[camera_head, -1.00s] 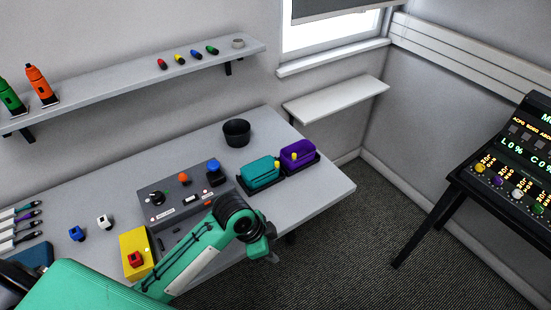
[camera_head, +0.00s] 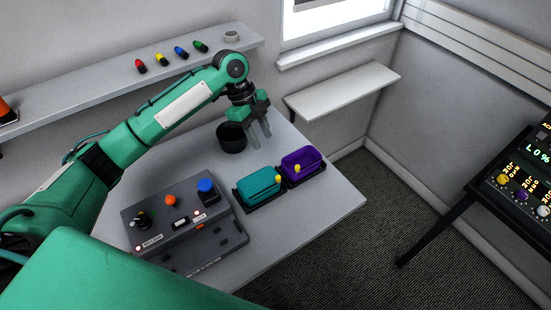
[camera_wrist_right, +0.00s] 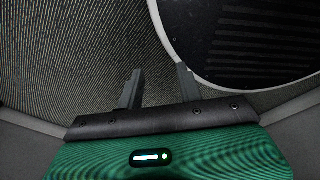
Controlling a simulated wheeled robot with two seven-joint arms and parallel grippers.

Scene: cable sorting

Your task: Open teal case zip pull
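The teal case (camera_head: 258,189) sits in a black holder on the table, with its yellow zip pull (camera_head: 277,182) at the right end. Its top looks like a rim around a recess, but I cannot tell for certain whether it is unzipped. My left gripper (camera_head: 262,141) is above and behind the teal case, near the black cup. Its fingers point down, apart, with nothing between them. My right gripper (camera_wrist_right: 158,72) shows only in the right wrist view, open and empty, over the floor.
The purple case (camera_head: 302,160) with its yellow pull (camera_head: 296,169) stands right of the teal one. A black cup (camera_head: 231,139) stands behind. A grey control box (camera_head: 180,222) with knobs lies left. A shelf (camera_head: 130,84) is on the wall behind my left arm.

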